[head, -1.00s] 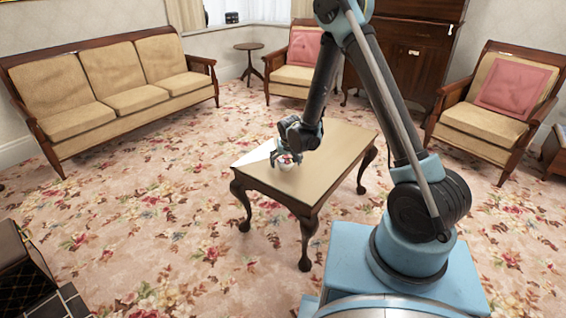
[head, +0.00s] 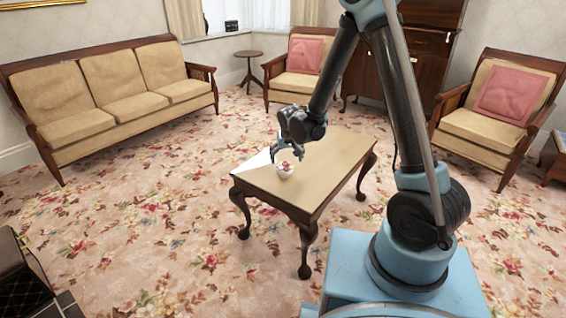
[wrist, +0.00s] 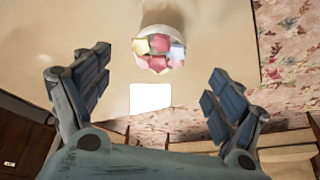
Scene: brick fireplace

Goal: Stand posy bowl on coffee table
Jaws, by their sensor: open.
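The posy bowl (head: 285,169) is a small white bowl with pink, red and yellow flowers. My gripper (head: 290,145) is just above and behind the bowl in the head view. In the wrist view my gripper (wrist: 155,95) has its fingers spread wide with nothing between them.
A white patch (head: 255,163) lies at the table's left corner. The rest of the tabletop is bare. A sofa (head: 110,95) stands at the left, and armchairs with pink cushions (head: 512,95) stand at the back and right. Flowered carpet surrounds the table.

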